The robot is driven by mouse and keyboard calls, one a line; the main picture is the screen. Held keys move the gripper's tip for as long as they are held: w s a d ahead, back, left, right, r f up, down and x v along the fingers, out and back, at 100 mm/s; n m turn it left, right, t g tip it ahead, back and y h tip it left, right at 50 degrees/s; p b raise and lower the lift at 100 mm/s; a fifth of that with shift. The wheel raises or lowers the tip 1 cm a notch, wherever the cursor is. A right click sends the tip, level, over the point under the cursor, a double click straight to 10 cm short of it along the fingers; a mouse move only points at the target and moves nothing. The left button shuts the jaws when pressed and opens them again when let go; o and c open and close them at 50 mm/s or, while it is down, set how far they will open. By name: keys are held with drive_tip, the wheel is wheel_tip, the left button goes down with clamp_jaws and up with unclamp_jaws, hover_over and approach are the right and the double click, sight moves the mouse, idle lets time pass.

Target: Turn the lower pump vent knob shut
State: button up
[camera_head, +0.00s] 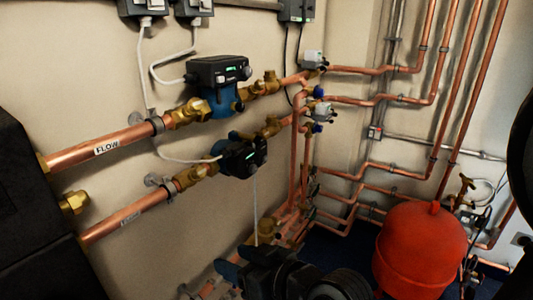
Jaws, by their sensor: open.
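The lower pump (240,155) has a dark blue body and a black head with a small green light. It sits on the lower of two wall pipes, below the upper pump (218,88). Its vent knob is too small and dark to make out clearly, so I cannot tell how it is turned.
Copper pipes run left, the upper labelled FLOW (105,148). A white cable (185,158) hangs by the lower pump. Valves with grey heads (322,112) stand to the right. A red vessel (421,248) stands at lower right, and a black cabinet (35,225) at left.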

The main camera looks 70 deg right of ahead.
drive_tip(key=w+d+r, duration=0.3)
drive_tip(key=d, duration=0.4)
drive_tip(key=n+b, duration=0.2)
drive_tip(key=n, duration=0.2)
approach(260, 141)
drive_tip(key=shift+p+x, duration=0.45)
drive_tip(key=shift+x, duration=3.5)
drive_tip(key=shift+d+r, duration=0.1)
drive_tip(key=shift+c, duration=0.5)
clamp_jaws()
drive_tip(key=shift+n, duration=0.3)
